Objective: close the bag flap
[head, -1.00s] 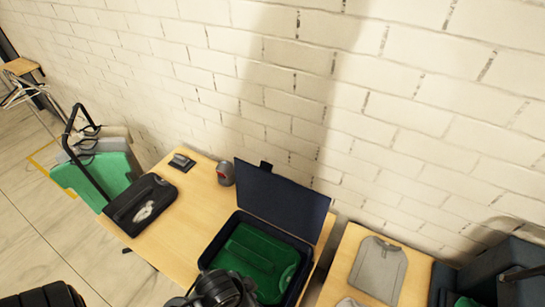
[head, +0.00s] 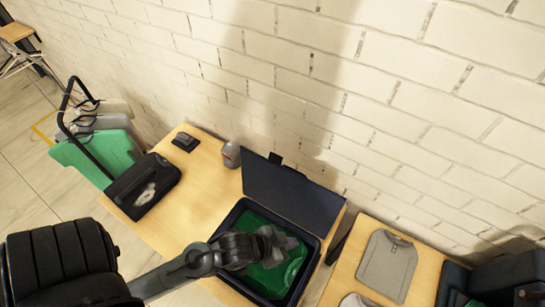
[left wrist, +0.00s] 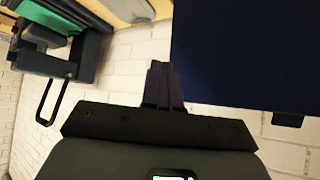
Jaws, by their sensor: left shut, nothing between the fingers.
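The dark navy bag (head: 233,217) stands open on the wooden table, with a folded green garment (head: 290,278) inside. Its flap (head: 293,192) stands raised at the back, leaning toward the wall, with a small tab on its top edge. The flap (left wrist: 245,50) also fills the upper right of the left wrist view. My left gripper (head: 288,244) is over the bag opening, in front of the flap. My right gripper is not in view.
On the table are a grey-and-red cylinder (head: 230,154), a small black device (head: 186,141) and a black case (head: 143,186). A second table with a grey folded shirt (head: 386,264) is at right. The brick wall is close behind.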

